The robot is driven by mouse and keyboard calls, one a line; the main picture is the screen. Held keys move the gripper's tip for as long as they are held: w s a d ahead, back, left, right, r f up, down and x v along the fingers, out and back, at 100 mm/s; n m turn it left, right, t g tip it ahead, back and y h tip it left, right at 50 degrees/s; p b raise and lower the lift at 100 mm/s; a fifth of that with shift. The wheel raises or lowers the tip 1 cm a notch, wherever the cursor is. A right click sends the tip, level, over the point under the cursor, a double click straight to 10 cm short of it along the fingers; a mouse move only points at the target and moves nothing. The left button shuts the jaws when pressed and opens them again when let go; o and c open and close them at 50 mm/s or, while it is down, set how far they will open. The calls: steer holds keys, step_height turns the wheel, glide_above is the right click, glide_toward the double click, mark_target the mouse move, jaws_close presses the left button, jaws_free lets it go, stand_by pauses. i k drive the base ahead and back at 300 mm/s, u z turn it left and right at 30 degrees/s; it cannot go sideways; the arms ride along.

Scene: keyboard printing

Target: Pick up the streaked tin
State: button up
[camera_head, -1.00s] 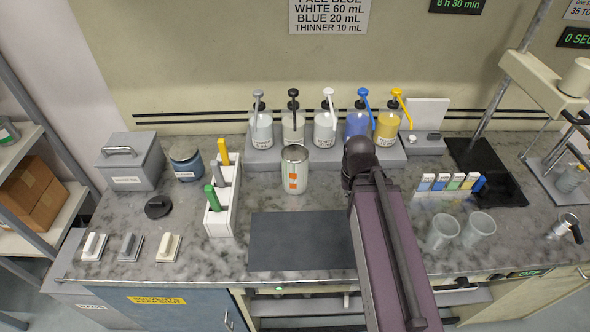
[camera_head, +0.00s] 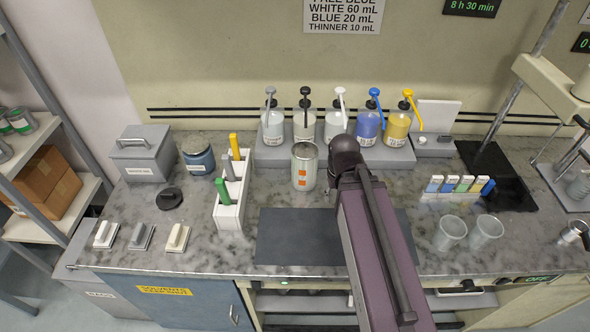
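A pale metal tin (camera_head: 305,172) with orange label patches stands upright and open-topped on the counter, in front of the pump bottles.
Pump bottles (camera_head: 335,124) stand on a grey stand behind the pale tin. A white holder (camera_head: 231,207) with coloured-handled tools is to its left. A dark mat (camera_head: 290,240) lies in front, bare on its left part. Two clear cups (camera_head: 452,232) (camera_head: 486,232) stand at right.

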mark_target(304, 154)
steer(key=u, duration=0.4)
steer(key=k, duration=1.35)
steer(key=z, duration=0.5)
steer(key=i, duration=1)
